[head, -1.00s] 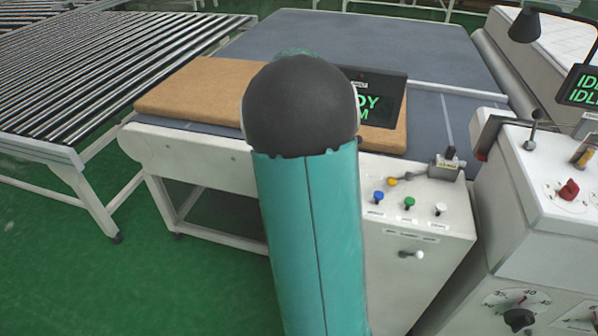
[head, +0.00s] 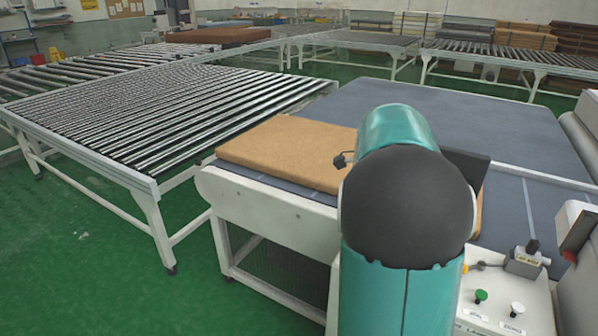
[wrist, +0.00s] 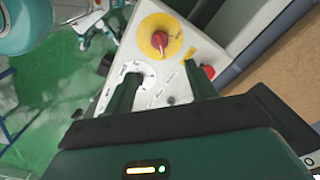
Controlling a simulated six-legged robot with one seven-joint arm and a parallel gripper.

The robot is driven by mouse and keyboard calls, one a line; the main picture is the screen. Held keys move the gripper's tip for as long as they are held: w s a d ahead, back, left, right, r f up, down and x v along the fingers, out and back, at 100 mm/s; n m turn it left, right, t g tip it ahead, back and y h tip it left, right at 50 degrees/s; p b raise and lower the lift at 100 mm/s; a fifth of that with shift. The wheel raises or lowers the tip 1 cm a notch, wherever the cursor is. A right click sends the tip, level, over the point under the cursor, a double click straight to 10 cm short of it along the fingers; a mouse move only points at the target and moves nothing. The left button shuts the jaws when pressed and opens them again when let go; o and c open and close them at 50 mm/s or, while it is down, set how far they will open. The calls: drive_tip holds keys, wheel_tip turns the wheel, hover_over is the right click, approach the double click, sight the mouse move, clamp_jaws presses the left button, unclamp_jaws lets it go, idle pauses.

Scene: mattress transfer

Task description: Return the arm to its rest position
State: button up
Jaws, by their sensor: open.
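My teal arm with its black joint stands in the front right of the head view, raised and bent. It covers part of the scene behind it. In the wrist view my gripper (wrist: 163,82) has its two dark green fingers apart, with nothing held between them. Beyond the fingers is a white control panel (wrist: 185,30) with a yellow-ringed red knob (wrist: 160,42) and a red button (wrist: 208,72). I cannot tell how far the fingertips are from the panel. The fingers do not show clearly in the head view.
A tan mattress (head: 280,150) lies on the near end of a grey-topped table (head: 480,125), partly behind my arm. A roller conveyor (head: 150,120) stands to the left. Green and white buttons (head: 498,303) are at lower right. Green floor (head: 90,260) is clear at lower left.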

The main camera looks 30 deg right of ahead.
drive_tip(key=s+a+r+n+t, duration=0.15)
drive_tip(key=a+n, duration=0.35)
drive_tip(key=a, duration=0.5)
drive_tip(key=s+a+r+n+t, duration=0.1)
drive_tip(key=a+r+n+t, duration=0.15)
drive_tip(key=a+n, duration=0.55)
drive_tip(key=s+a+f+n, duration=0.1)
drive_tip(key=s+a+n, duration=0.3)
drive_tip(key=a, duration=0.4)
drive_tip(key=s+a+f+n+t, duration=0.1)
drive_tip(key=s+a+n, duration=0.3)
drive_tip(key=a, duration=0.4)
drive_tip(key=shift+s+f+n+t, duration=0.25)
drive_tip(key=shift+s+n+t, duration=0.05)
drive_tip(key=shift+s, duration=0.35)
drive_tip(key=c, duration=0.4)
drive_tip(key=shift+c, duration=0.2)
drive_tip(key=shift+d, duration=0.15)
